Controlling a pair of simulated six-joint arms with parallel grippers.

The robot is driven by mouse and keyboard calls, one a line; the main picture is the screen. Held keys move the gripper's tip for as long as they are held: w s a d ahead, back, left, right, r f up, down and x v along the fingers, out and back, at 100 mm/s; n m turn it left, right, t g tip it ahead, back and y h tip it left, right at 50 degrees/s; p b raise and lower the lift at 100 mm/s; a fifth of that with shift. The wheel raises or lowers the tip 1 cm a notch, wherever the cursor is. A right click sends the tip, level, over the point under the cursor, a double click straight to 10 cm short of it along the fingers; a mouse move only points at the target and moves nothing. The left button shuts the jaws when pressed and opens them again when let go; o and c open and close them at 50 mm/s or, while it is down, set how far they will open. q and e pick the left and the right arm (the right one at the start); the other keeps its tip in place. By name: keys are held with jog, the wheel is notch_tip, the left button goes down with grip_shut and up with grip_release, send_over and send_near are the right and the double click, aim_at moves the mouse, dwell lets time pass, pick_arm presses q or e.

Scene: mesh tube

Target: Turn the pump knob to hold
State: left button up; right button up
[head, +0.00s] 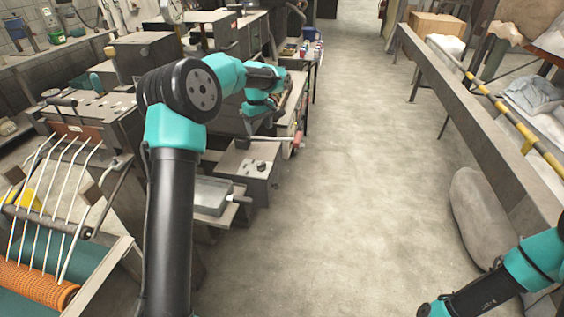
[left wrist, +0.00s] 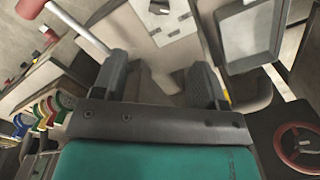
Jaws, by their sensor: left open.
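A grey box (head: 235,178) stands low at the left of the aisle in the head view, with a small dark knob (head: 258,165) on its top plate. The knob's setting is too small to read. In the left wrist view, a pale plate (left wrist: 172,28) with a small dark round part (left wrist: 158,7) lies beyond the fingers, near the top edge. My left gripper (left wrist: 158,75) is open, with nothing between its fingers. In the head view it (head: 252,122) hangs above and behind the grey box, partly hidden by my own arm. My right gripper is out of view.
A red-tipped lever (head: 297,141) sticks out beside the left gripper; it also shows in the left wrist view (left wrist: 78,27). A metal tray (head: 212,193) is left of the box. An orange roller (head: 35,285) is at lower left. The aisle floor is clear.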

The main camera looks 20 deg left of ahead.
aim_at(261, 163)
pick_arm(q)
jog(key=shift+w+a+r, duration=0.15)
jog(key=shift+a+r, duration=0.1)
jog(key=shift+r, duration=0.1)
jog(key=shift+f, duration=0.1)
notch_tip(261, 163, down, 17)
jog(key=shift+f, duration=0.2)
dwell(0.5)
jog(key=c, duration=0.9)
